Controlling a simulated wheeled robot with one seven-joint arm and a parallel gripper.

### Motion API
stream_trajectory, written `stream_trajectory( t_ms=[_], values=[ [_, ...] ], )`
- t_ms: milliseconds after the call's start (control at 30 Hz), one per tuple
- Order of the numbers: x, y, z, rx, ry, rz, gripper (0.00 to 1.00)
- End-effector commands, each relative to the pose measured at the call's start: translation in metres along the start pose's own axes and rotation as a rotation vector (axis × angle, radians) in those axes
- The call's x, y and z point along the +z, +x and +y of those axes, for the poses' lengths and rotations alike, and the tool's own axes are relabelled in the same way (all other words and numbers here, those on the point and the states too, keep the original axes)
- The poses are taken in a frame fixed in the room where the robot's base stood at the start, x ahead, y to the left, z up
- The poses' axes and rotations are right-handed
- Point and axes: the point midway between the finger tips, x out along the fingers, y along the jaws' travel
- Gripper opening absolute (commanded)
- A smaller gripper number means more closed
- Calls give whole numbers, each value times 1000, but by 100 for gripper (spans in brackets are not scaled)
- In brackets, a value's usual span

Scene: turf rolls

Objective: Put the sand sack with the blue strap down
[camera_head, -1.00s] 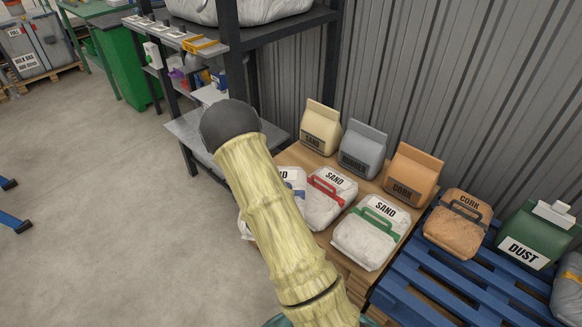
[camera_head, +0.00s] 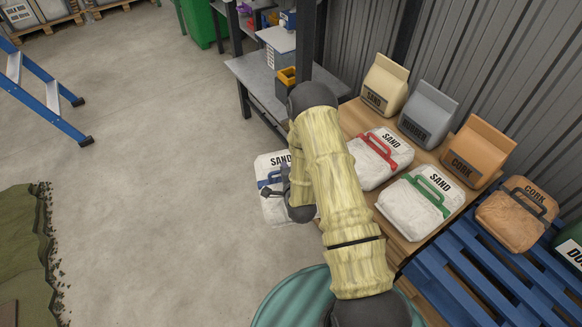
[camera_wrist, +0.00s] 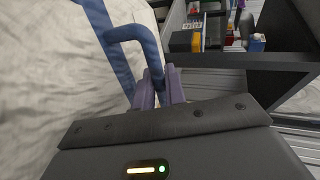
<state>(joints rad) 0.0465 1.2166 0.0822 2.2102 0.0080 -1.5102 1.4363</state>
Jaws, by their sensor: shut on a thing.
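The white sand sack with the blue strap (camera_head: 275,209) hangs left of the wooden platform, apparently over the bare floor. My arm hides its right side. My gripper (camera_head: 284,188) is at the sack's strap. In the wrist view, the fingers (camera_wrist: 158,88) are shut on the blue strap (camera_wrist: 128,34), and the pale cloth of the sack (camera_wrist: 50,80) fills the left side. The sack's underside is hidden, so I cannot see how high it is.
A red-strapped sand sack (camera_head: 378,158) and a green-strapped one (camera_head: 415,204) lie on the wooden platform (camera_head: 353,117), with upright bags behind. A blue pallet (camera_head: 470,275) is at right. A grey workbench (camera_head: 258,88) stands behind. Open floor (camera_head: 160,190) spreads left.

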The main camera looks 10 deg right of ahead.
Motion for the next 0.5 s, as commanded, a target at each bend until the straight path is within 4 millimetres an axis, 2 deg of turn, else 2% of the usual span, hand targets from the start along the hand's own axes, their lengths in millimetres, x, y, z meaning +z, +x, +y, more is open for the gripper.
stream_trajectory(
  t_ms=[200, 500],
  values=[
    [7, 13, 27, -15, -1, -8, 0],
    [2, 26, 63, -14, 2, 3, 0]
  ],
)
